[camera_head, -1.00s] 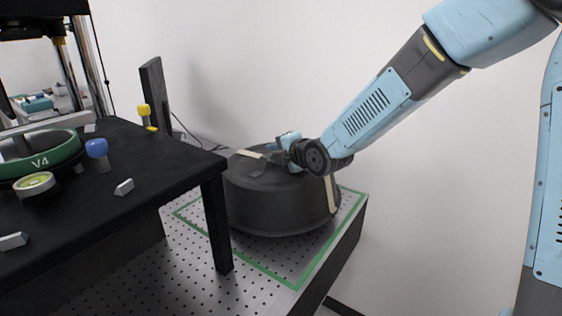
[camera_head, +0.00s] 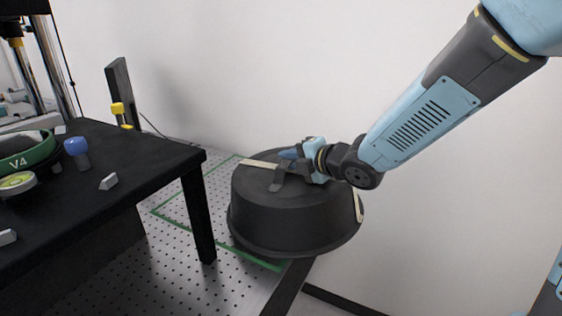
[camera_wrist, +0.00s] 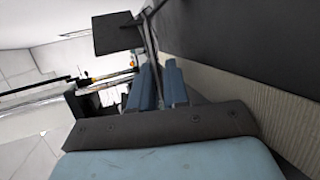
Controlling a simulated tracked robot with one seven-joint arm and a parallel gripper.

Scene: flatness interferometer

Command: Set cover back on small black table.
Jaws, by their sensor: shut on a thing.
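The cover (camera_head: 295,215) is a large round black lid with pale strips and a grip on top. It hangs upright in front of the right part of the perforated board (camera_head: 185,225), partly past the board's right edge. My gripper (camera_head: 290,160) is shut on the grip at the cover's top. In the wrist view my blue fingers (camera_wrist: 160,85) are close together, with a dark surface beside them; the exact contact is hidden. A black table (camera_head: 140,160) with square legs stands at the left, apart from the cover.
On the black table are a green ring marked V4 (camera_head: 25,155), a blue knob (camera_head: 77,150) and small grey blocks (camera_head: 108,182). A black upright panel (camera_head: 120,90) stands behind. A green outline (camera_head: 172,222) marks the board. The white wall is close behind.

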